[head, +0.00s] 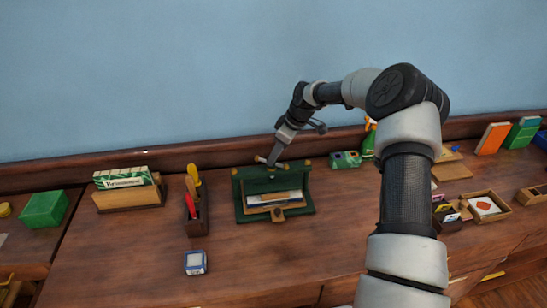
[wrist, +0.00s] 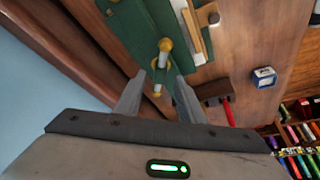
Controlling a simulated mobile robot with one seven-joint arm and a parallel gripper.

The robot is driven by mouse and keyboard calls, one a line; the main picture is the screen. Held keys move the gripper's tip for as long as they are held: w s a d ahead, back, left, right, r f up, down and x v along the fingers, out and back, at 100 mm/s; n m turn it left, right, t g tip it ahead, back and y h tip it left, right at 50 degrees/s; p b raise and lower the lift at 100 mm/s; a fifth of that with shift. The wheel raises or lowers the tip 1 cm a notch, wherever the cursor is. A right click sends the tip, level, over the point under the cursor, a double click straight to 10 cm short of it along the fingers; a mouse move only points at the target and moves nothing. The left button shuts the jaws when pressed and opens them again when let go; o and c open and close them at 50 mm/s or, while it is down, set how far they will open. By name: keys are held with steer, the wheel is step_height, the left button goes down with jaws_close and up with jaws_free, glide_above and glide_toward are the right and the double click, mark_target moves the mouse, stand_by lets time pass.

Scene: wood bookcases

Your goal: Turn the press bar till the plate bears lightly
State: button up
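The green press (head: 243,190) stands on the wooden top, with a pale stack of sheets (head: 272,199) low in its frame. Its press bar (head: 261,159) is at the top of the frame, largely covered by my gripper (head: 274,162) in the head view. In the wrist view the press bar (wrist: 162,62) shows as a pale rod with yellow-brown ends, lying between the two fingers of my gripper (wrist: 158,83). The fingers are apart, with a gap visible beside the bar. I cannot tell how close the plate is to the sheets.
A holder with red and yellow tools (head: 196,222) stands left of the press, with a small blue-white box (head: 195,262) in front. A card rack (head: 130,195) and a green box (head: 45,209) are further left. A green patterned box (head: 346,159) is right of the press.

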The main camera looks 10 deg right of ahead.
steer(key=shift+x, duration=1.3)
jaws_close()
steer(key=shift+m+b, duration=0.35)
steer(key=shift+m, duration=0.05)
